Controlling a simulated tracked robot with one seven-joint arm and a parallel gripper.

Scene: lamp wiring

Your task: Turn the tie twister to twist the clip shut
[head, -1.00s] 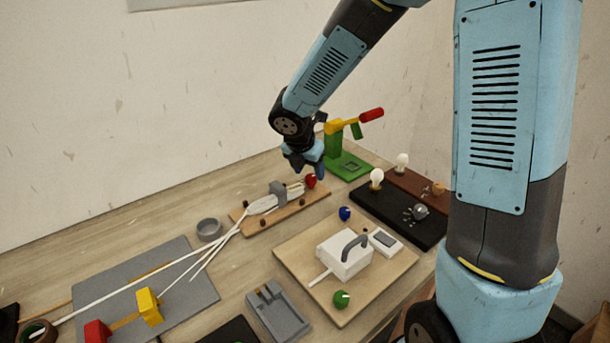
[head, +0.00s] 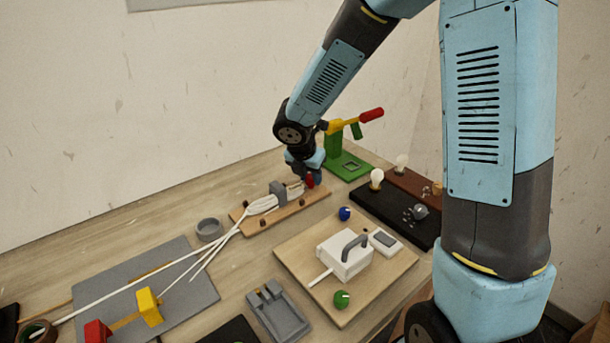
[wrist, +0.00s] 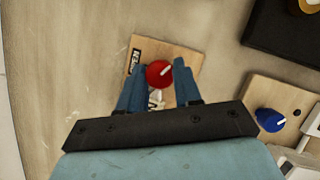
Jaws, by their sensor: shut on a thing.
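The tie twister appears to be the red knob (head: 310,180) at the far right end of a narrow wooden board (head: 284,214). My gripper (head: 308,172) is at the knob and shut on it. In the wrist view the red knob (wrist: 159,74), with a white mark across its top, sits between the two blue fingers (wrist: 159,78). White cables (head: 262,206) run along the board beside a grey upright clip (head: 278,192). The fingers partly hide the cable ends, so I cannot tell how tight the tie is.
A green stand with a red-handled lever (head: 346,160) is just behind my gripper. A black board with bulbs (head: 395,212) lies to the right. A wooden board with a white box (head: 344,254) and blue knob (head: 345,213) is in front.

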